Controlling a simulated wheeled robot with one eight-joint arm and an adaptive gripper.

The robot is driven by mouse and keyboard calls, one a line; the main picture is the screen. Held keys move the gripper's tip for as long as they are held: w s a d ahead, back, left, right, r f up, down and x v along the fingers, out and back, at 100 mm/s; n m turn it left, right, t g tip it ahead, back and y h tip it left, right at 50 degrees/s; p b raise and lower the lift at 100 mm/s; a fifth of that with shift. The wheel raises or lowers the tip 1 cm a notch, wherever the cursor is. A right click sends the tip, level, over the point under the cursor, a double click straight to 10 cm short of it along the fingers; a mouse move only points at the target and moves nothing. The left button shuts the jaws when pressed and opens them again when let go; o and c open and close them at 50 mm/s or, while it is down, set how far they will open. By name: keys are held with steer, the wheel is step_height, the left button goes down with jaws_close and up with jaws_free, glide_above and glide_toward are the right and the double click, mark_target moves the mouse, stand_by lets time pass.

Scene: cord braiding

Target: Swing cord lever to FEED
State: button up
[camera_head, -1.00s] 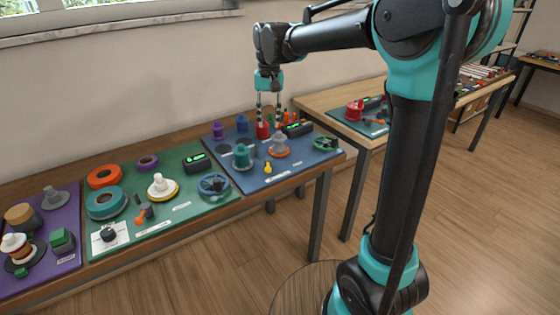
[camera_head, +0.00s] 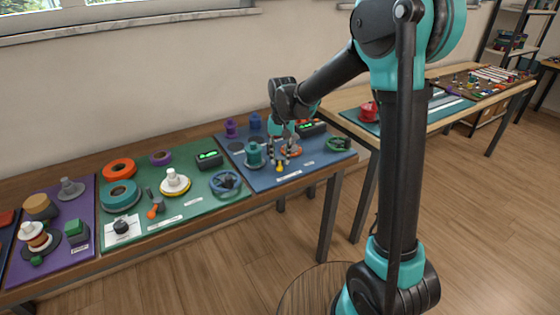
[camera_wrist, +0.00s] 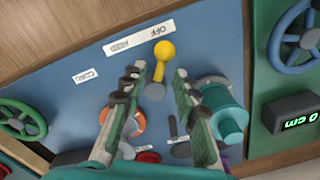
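The cord lever (camera_wrist: 163,52), with a round yellow knob and a grey pivot, stands on the blue panel (camera_wrist: 90,52). In the wrist view its knob points toward the OFF end of the white OFF/FEED label (camera_wrist: 139,39); the label reads upside down. My gripper (camera_wrist: 156,76) is open, its two fingers on either side of the lever's lower part, with a gap on both sides. Nothing is held. In the head view, my gripper (camera_head: 279,160) is down over the front of the blue panel, at the yellow lever (camera_head: 281,169), which it partly covers.
A teal spool (camera_wrist: 225,115) stands close to the right finger in the wrist view. An orange ring piece (camera_wrist: 136,122) lies partly behind the left finger. A green handwheel (camera_wrist: 20,117) is at the left. The panel around the label is clear.

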steer(key=shift+f, duration=0.9)
jaws_close()
